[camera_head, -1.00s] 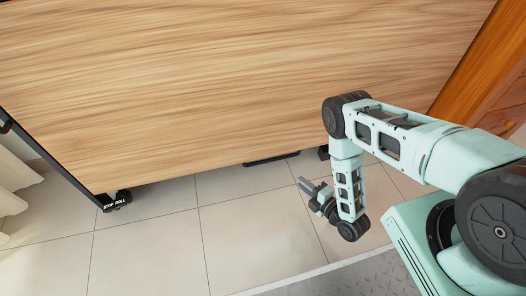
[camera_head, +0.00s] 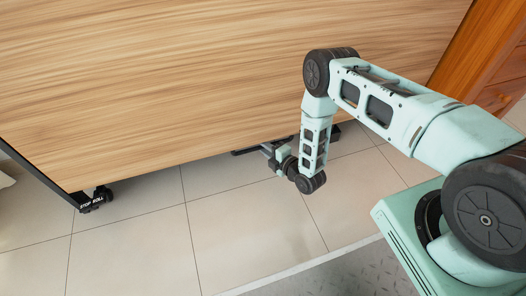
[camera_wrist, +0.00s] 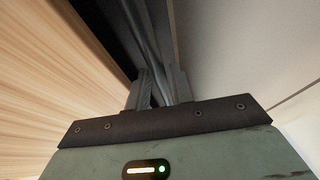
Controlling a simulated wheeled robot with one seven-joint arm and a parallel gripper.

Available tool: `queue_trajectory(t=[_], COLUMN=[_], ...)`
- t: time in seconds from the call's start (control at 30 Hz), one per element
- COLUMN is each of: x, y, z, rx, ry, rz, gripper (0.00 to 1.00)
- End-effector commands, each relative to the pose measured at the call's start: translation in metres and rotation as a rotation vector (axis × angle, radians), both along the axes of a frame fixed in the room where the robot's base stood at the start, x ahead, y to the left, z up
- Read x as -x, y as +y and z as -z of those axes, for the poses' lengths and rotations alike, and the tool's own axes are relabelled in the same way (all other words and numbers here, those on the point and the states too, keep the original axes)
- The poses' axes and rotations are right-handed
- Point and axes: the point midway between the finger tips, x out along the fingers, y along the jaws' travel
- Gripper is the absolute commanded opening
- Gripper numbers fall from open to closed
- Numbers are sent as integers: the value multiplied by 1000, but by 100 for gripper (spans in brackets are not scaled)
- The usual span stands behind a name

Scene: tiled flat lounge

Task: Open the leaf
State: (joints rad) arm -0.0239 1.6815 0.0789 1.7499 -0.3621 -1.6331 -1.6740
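The leaf (camera_head: 200,80) is a large wood-grain panel that fills the upper part of the head view. It also shows at the left of the wrist view (camera_wrist: 45,75). A dark bar (camera_head: 243,151) sits at the leaf's lower edge. My gripper (camera_head: 270,149) is low, at this bar. In the wrist view its two fingers (camera_wrist: 162,88) stand apart, with a grey strip (camera_wrist: 160,45) running away between and beyond them. I cannot tell whether the fingers touch it. The fingertips are partly hidden in the head view.
A black caster (camera_head: 97,200) marked "STOP ROLL" stands at the lower left under a dark frame post. An orange-brown wooden piece (camera_head: 480,65) stands at the right. The tiled floor (camera_head: 120,245) before the leaf is clear.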

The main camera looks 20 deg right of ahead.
Motion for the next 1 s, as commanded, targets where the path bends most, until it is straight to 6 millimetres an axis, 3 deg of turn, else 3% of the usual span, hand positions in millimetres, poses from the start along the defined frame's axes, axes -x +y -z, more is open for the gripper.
queue_trajectory(t=[0.17, 0.47, 0.57, 1.0], x=[-13, -14, -14, -1], y=[5, 6, 6, 7], z=[3, 2, 2, -3], rx=[0, -1, -1, -1], ry=[-1, 1, 0, 39], rz=[0, 0, 0, -2], gripper=[23, 23, 1, 0])
